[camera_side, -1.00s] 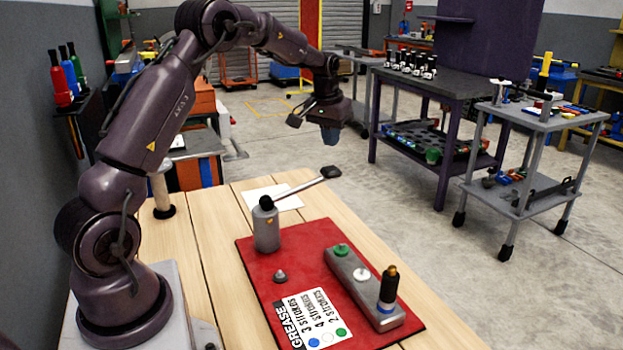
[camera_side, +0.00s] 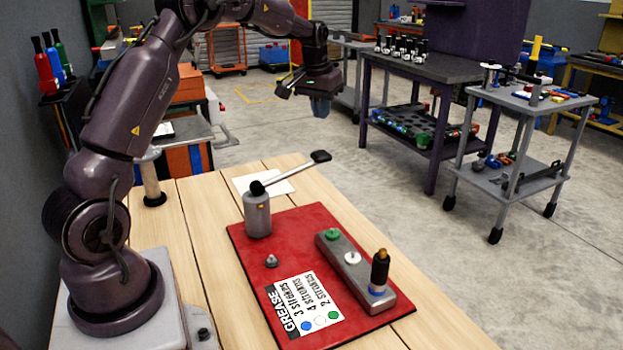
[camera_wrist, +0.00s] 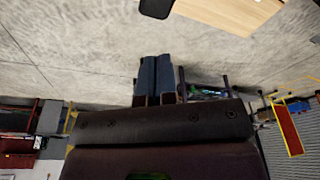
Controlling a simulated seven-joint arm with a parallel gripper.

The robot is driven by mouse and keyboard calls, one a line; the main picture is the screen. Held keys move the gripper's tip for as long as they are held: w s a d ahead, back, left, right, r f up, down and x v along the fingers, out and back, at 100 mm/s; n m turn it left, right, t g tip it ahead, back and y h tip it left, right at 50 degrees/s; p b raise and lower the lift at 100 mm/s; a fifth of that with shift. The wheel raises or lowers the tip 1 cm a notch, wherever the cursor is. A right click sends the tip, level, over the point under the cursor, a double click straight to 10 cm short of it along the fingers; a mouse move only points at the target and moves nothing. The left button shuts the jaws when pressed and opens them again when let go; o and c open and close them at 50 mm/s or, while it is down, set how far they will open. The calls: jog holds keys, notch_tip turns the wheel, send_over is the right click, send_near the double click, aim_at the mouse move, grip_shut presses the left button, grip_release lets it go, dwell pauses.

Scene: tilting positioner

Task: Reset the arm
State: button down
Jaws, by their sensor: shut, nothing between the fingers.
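My gripper (camera_side: 320,107) is raised above and beyond the far end of the wooden table in the side view, shut and empty. In the wrist view its two blue-grey fingers (camera_wrist: 154,76) are side by side and touch. Below it in the side view, a grey grease pump (camera_side: 257,215) with a long lever (camera_side: 290,172) stands at the far left of a red mat (camera_side: 250,260). A grey bar (camera_side: 330,250) on the mat carries a green fitting (camera_side: 333,234), a white fitting (camera_side: 352,258) and a black bottle-like piece with a blue ring (camera_side: 379,272).
A label card (camera_side: 305,305) and a small grey knob (camera_side: 271,261) are on the mat. White paper (camera_side: 280,184) lies behind the pump. A dark bench (camera_side: 440,68) and a grey cart (camera_side: 530,105) stand right. The air around my gripper looks clear.

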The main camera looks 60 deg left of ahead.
jog(key=s+d+r+m+t, duration=0.1)
jog(key=s+d+r+m, duration=0.2)
jog(key=s+d, duration=1)
jog(key=s+d+r+m+t+h, duration=0.1)
jog(key=s+d+r+m+t, duration=0.1)
jog(key=s+d, duration=1)
jog(key=shift+s+d+r+m+t, duration=0.3)
jog(key=shift+s+d+r+m, duration=0.15)
jog(key=shift+d+r, duration=0.55)
